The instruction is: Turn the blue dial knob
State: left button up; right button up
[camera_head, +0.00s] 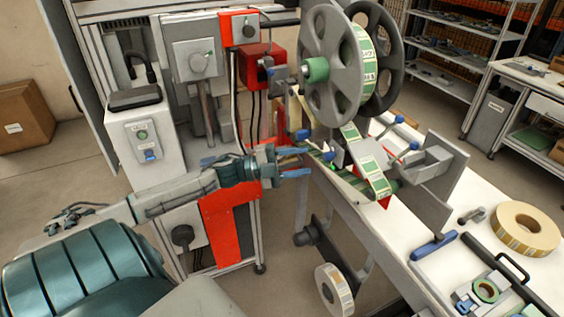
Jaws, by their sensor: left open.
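My left gripper (303,161) reaches in from the left, low in front of the tape reel machine. Its two blue-tipped fingers point right and are apart, with nothing seen between them. Several blue knobs are in view, and I cannot tell for sure which is the dial knob. One blue knob (151,155) is on the pale control box at left, below a green button. Another blue knob (302,134) is on the machine just above my left fingertips. Two more blue knobs (399,119) are on rods right of the label tape. My right gripper is not in view.
A large grey reel (326,98) with green label tape stands above and right of the gripper. A red panel (231,222) is below my left wrist. A white workbench (400,245) at right holds a tape roll (525,228) and a tool tray.

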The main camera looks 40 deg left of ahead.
pick_arm(q)
jog(key=v, duration=0.4)
jog(key=shift+s+a+p, duration=0.15)
jog(key=shift+s+p, duration=0.05)
jog(key=shift+p, duration=0.2)
